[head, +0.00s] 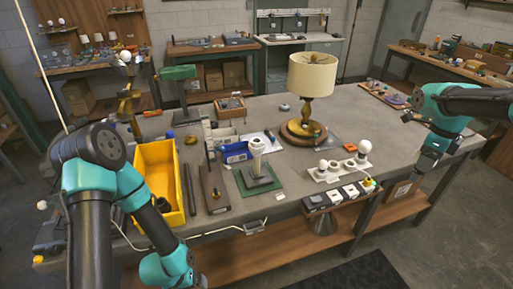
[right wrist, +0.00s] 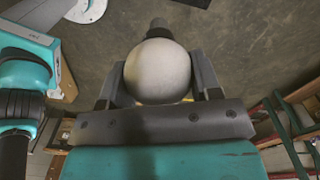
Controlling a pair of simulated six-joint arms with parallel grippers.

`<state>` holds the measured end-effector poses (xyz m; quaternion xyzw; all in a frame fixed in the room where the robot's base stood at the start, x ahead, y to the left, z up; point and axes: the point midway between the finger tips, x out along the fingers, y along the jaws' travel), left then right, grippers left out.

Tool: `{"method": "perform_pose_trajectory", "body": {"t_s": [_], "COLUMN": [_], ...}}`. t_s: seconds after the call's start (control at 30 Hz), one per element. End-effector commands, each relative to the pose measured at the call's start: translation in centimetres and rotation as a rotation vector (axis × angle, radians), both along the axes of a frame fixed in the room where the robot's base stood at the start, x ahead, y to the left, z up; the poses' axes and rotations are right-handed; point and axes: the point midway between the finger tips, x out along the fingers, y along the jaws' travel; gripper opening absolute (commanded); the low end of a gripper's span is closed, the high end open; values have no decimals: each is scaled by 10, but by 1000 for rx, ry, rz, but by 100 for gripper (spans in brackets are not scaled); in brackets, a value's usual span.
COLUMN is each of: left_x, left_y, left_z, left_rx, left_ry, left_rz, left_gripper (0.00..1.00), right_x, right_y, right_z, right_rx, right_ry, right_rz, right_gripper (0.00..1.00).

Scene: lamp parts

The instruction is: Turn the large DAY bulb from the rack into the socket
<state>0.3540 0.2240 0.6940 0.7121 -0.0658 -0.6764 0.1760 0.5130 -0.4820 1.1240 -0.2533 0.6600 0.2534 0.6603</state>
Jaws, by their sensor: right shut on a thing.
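My right gripper (head: 426,163) is over the right end of the bench in the head view. In the right wrist view its fingers (right wrist: 160,82) are shut on a large whitish round bulb (right wrist: 158,70), with a dark narrow end pointing away from the gripper. I cannot make out this bulb in the head view. A white rack (head: 340,171) near the bench's front edge holds a small bulb (head: 322,165) and a larger bulb (head: 364,148). A pale upright fixture (head: 257,160) stands on a green base; I cannot tell whether it is the socket. My left gripper is out of view.
A table lamp with a cream shade (head: 312,75) stands behind the rack. A yellow bin (head: 160,172), a blue box (head: 235,153) and a dark bar (head: 189,190) lie to the left. Switch boxes (head: 350,191) line the front edge.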

Motion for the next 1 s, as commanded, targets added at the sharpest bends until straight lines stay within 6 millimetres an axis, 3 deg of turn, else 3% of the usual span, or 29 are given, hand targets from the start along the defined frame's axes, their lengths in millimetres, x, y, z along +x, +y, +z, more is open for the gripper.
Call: {"method": "perform_pose_trajectory", "body": {"t_s": [1.0], "left_x": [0], "left_y": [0], "left_z": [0], "left_rx": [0], "left_ry": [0], "left_rz": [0], "left_gripper": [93], "right_x": [7], "right_y": [15], "right_z": [0], "right_rx": [0], "right_ry": [0], "right_rz": [1], "right_gripper": [41]}}
